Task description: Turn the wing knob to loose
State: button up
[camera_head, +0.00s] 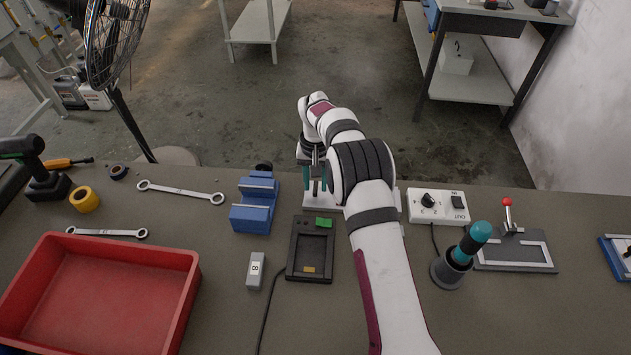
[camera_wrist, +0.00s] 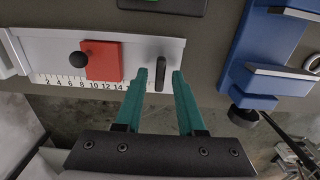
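The wing knob (camera_wrist: 160,73) is a thin black bar on a white scale rail (camera_wrist: 48,48) in the wrist view. Its long side runs up and down the picture, across the rail. My gripper (camera_wrist: 161,75) has two teal fingers. They are open, one on each side of the wing knob in the picture, with gaps beside it; I cannot tell how deep they reach. In the head view my gripper (camera_head: 316,180) points down at the back of the bench, and my arm hides most of the rail and the knob.
A red block (camera_wrist: 104,61) and a black ball knob (camera_wrist: 79,60) sit left of the wing knob on the rail. A blue vise (camera_head: 255,204) stands close left of the gripper. A black tray with a green block (camera_head: 324,222) lies in front. A white switch box (camera_head: 452,206) is right.

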aim_at(316, 186)
notch_tip(316, 186, up, 16)
jog(key=shift+f, duration=0.1)
dwell(0.4)
